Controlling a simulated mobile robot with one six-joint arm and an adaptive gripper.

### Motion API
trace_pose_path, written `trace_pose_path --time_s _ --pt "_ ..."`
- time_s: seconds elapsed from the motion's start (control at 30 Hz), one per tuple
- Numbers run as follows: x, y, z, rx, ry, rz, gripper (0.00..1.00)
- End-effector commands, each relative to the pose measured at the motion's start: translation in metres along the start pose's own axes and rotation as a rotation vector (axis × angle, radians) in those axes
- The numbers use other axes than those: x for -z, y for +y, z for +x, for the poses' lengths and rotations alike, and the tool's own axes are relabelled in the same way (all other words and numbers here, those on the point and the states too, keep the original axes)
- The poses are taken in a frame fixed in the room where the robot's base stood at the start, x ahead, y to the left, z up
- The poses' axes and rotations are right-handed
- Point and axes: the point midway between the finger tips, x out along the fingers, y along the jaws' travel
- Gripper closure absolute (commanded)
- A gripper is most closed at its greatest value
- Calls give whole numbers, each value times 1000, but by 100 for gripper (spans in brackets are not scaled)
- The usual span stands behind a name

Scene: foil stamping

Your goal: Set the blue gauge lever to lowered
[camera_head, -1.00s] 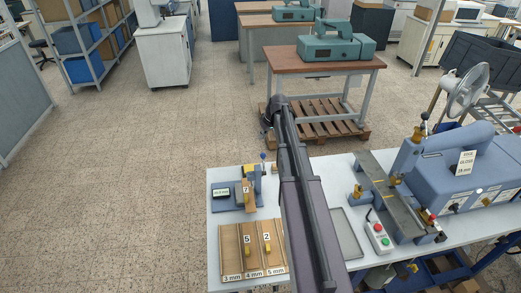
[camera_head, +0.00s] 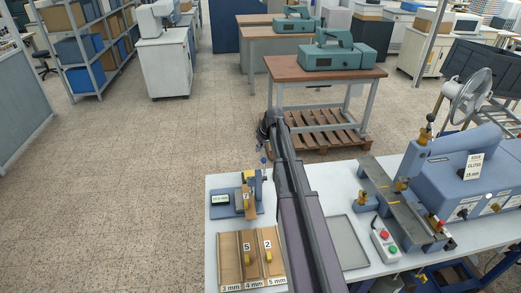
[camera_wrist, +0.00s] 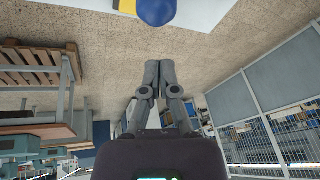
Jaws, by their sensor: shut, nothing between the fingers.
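The gauge (camera_head: 222,211) stands at the back left of the white bench, with a grey-blue base, a small display and a yellow block. Its lever, with a blue knob (camera_head: 264,160), stands up at the gauge's right rear, close left of my arm. In the wrist view a large blue knob (camera_wrist: 157,10) shows at the top edge, beside yellow. My gripper (camera_wrist: 159,64) is shut and empty, with its fingertips a little apart from the knob in the picture. In the head view my arm reaches past the bench's back edge, and its fingers are not clear.
A wooden tray (camera_head: 232,243) with blocks marked 5 and 2 lies in front of the gauge. A flat grey tray (camera_head: 346,241), a red-green button box (camera_head: 384,242) and the blue stamping press (camera_head: 462,181) are right of my arm. A wooden pallet (camera_head: 325,138) lies beyond the bench.

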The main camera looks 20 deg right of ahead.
Motion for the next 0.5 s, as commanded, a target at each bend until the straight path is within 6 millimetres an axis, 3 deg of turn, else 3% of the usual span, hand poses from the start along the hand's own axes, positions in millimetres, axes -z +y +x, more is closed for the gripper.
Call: trace_pose_path --time_s 0.5 --pt "0 0 42 0 0 0 100"
